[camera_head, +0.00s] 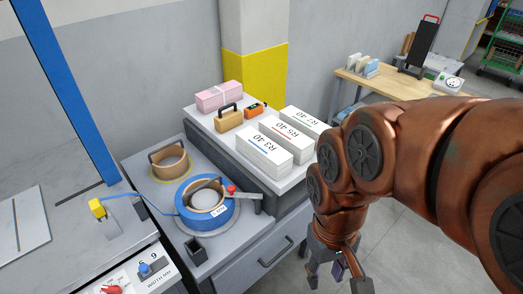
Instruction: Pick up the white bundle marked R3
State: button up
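The white bundle marked R3 (264,155) lies on the grey cabinet top, at the front left of a row of three white bundles. Its label reads "R3 40" with a blue stripe. A bundle marked R5 (286,138) is just behind it to the right, and one marked R7 (306,124) is behind that. My gripper (338,276) hangs to the right of the cabinet, pointing down with its fingers apart. It is low, beside the drawer front and clear of the bundles. The view between its fingers is partly blocked by small parts of the gripper.
A pink bundle (219,96), a tan handled block (229,119) and an orange device (256,110) sit behind the bundles. Tape rolls (213,224) stand on the lower left surface. A wooden table (386,84) is at the back right. Open floor lies below my arm.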

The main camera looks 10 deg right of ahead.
aim_at(277, 162)
jog(key=k, duration=1.3)
jog(key=u, duration=1)
jog(key=i, duration=1.75)
jog(key=z, duration=0.65)
